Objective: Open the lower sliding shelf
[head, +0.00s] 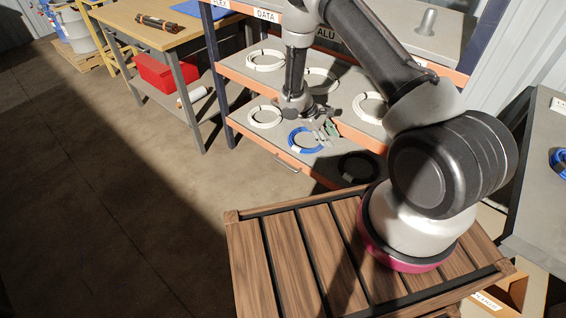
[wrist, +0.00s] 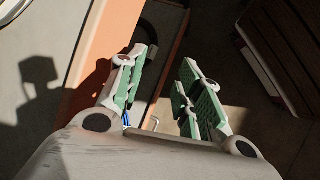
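The lower sliding shelf (head: 262,137) is a grey board with an orange front edge, low in the rack in the head view. A thin metal handle (head: 287,164) is on its front edge. My gripper (head: 328,131) shows small in the head view, overlapping the lower shelf, to the right of the handle. In the wrist view my gripper (wrist: 165,62) is open, with green pads apart and nothing between the fingertips. A pale metal bar, which may be the handle (wrist: 155,124), shows near the finger bases. Its exact distance from the fingers is hard to tell.
An upper shelf (head: 240,72) is above. A workbench (head: 150,35) with a red box (head: 165,72) stands left. Floor in front is clear.

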